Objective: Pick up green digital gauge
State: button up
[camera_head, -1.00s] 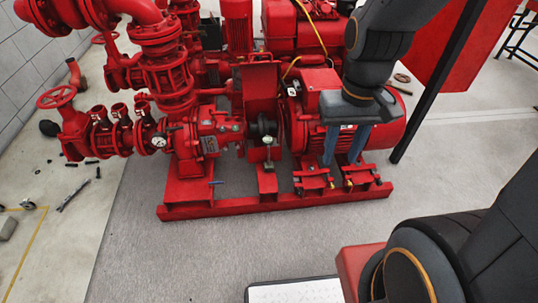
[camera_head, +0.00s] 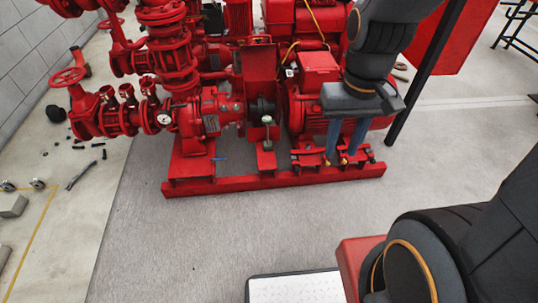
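A small instrument with a pale greenish top (camera_head: 267,120) stands upright in front of the pump coupling. It may be the green digital gauge, but it is too small to be sure. My gripper (camera_head: 342,156) points down to its right, in front of the red motor. Its two blue fingers are apart, with no object visible between them. Small yellow-tipped parts show close to the fingertips, by the motor's feet; I cannot tell whether the fingers touch anything.
The red pumpset's base frame (camera_head: 270,184) runs along the floor below my gripper. A white-faced dial (camera_head: 164,119) sits left of the pump. A dark post (camera_head: 425,75) and red panel (camera_head: 450,35) stand right.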

aim_at(267, 119)
jog(key=k, duration=0.9)
jog(key=u, duration=0.75)
jog(key=i, duration=0.75)
jog(key=u, duration=0.55)
jog(key=i, duration=0.75)
jog(key=z, duration=0.6)
jog(key=i, duration=0.7)
jog(key=z, duration=1)
jog(key=i, duration=0.25)
jog(key=z, duration=0.25)
